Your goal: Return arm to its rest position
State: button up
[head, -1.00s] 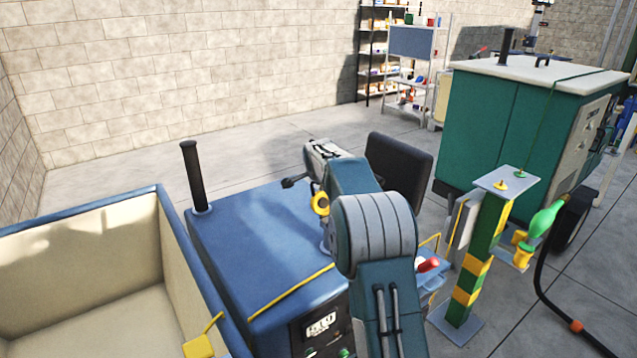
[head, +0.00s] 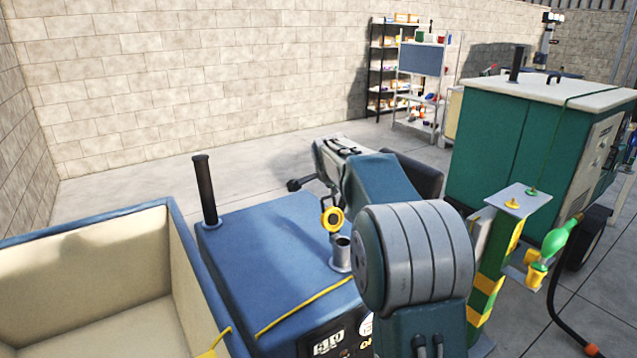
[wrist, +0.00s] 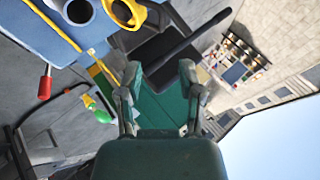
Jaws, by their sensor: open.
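My arm rises at the lower middle of the head view and bends over the blue fuel unit, its forearm pointing away to the upper left. Its wrist end (head: 345,150) is in the air behind the open filler neck (head: 341,254); the fingertips cannot be made out there. In the wrist view my gripper (wrist: 160,78) is open, with nothing between its two fingers. The filler neck also shows in the wrist view (wrist: 78,12), with the yellow cap (wrist: 124,12) beside it, apart from the fingers.
The blue unit (head: 270,245) carries a black upright pipe (head: 205,190). A cream-lined bin (head: 90,275) stands left. A green-yellow post (head: 488,285) and green nozzle (head: 560,238) with hose stand right, before a green container (head: 520,130). Floor toward the back wall is clear.

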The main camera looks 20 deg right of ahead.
jog(key=s+a+r+n+g+y, duration=0.15)
jog(key=s+a+n, duration=0.3)
jog(key=s, duration=0.55)
jog(key=s+a+r+n+t, duration=0.1)
jog(key=s+a+r+n, duration=0.2)
jog(key=s+a, duration=0.45)
jog(key=s+a+f+n, duration=0.1)
jog(key=s+f+n, duration=0.1)
jog(key=s, duration=0.6)
jog(key=s+a+f+n+g+y, duration=0.1)
jog(key=s+a+f+n, duration=0.1)
jog(key=s, duration=0.6)
jog(key=s+a+f+n+g+y, duration=0.1)
jog(key=s+f+n, duration=0.3)
jog(key=s, duration=0.5)
jog(key=shift+a+f+n, duration=0.2)
jog(key=shift+a+n, duration=0.5)
jog(key=shift+n, duration=0.25)
